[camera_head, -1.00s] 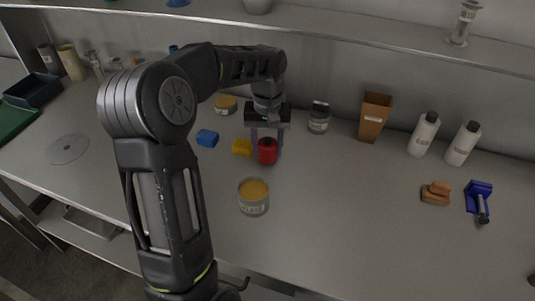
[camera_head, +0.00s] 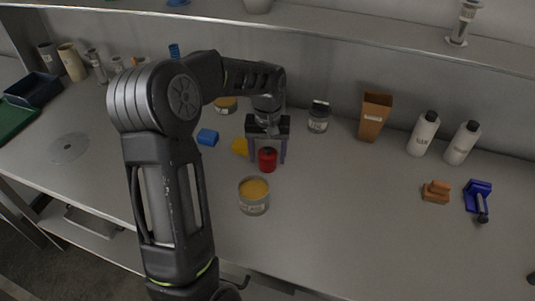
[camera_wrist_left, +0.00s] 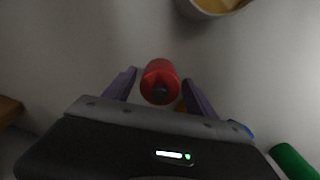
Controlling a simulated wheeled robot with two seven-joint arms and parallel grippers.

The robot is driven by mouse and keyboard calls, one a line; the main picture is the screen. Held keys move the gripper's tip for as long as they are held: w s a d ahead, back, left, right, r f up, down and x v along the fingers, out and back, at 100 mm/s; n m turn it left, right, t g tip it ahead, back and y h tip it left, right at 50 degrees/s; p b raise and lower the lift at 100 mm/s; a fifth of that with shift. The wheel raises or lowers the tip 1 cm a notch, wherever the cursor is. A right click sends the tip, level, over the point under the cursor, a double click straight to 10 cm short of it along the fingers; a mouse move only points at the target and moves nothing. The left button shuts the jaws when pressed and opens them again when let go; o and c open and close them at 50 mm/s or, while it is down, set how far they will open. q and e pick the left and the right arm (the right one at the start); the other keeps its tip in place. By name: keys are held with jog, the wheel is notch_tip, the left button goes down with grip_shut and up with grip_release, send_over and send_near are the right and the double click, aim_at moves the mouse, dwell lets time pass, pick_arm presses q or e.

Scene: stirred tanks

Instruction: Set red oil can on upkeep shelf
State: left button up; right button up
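The red oil can (camera_head: 267,160) stands on the bench near its middle, behind a grey tin of yellow stuff. My left gripper (camera_head: 267,157) is down at the can with a finger on each side. In the left wrist view the can (camera_wrist_left: 160,78) lies between the fingers (camera_wrist_left: 160,80), with a narrow gap showing on both sides, so the gripper looks open. A long shelf (camera_head: 330,29) runs above the back of the bench; I cannot tell whether it is the upkeep shelf. My right gripper is not in view.
The open tin (camera_head: 253,207) is just in front of the can. Blue (camera_head: 207,137) and yellow (camera_head: 240,147) blocks lie left of it. A grey jar (camera_head: 318,119), brown box (camera_head: 373,118) and white bottles (camera_head: 423,135) stand behind.

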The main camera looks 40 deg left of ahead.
aim_at(267, 149)
pick_arm(q)
notch_tip(267, 149, up, 12)
jog(key=shift+r+b, duration=0.2)
jog(key=shift+b, duration=0.1)
dwell(0.5)
jog(key=shift+o, duration=0.5)
jog(key=shift+f, duration=0.1)
